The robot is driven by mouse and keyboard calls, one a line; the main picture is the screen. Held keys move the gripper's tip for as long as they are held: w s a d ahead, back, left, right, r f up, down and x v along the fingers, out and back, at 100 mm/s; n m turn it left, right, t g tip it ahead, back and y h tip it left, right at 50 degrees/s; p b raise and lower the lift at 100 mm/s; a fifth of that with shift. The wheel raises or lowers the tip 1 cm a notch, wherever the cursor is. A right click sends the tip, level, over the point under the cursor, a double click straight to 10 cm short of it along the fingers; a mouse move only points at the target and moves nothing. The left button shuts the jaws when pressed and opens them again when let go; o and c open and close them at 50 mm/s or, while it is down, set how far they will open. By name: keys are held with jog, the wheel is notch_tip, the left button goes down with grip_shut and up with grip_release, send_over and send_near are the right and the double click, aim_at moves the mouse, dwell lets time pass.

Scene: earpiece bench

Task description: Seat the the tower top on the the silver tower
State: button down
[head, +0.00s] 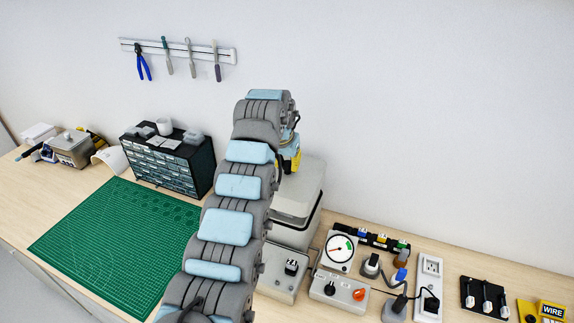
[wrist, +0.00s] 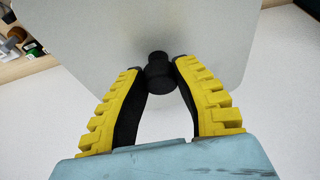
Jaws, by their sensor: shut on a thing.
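The tower top is a pale grey, flat panel with a black knob; in the wrist view its panel (wrist: 100,35) spreads beyond my fingertips. My gripper (wrist: 160,75), with yellow fingers and black pads, is shut on the black knob. In the head view, the yellow of my gripper (head: 291,162) shows behind my arm, over the pale tower top (head: 306,185). The silver tower (head: 290,236) stands below it at the back of the bench, partly hidden by my arm. A dark line runs between top and tower; I cannot tell whether they touch.
A gauge box (head: 339,250), a switch box (head: 340,290) and a power strip (head: 430,280) stand close on the right. A small-drawer cabinet (head: 170,160) and green cutting mat (head: 110,240) lie left. The wall is close behind the tower. The mat is clear.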

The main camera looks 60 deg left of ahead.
aim_at(286, 175)
jog(key=shift+f+b, duration=1.7)
jog(key=shift+f, duration=1.15)
jog(key=shift+f+b, duration=0.35)
jog(key=shift+b, duration=0.05)
dwell(0.8)
jog(key=c, duration=0.8)
grip_release()
jog(key=shift+r, duration=0.15)
jog(key=v, duration=0.7)
jog(key=shift+s+r, duration=0.1)
jog(key=shift+r, duration=0.05)
jog(key=shift+d, duration=0.1)
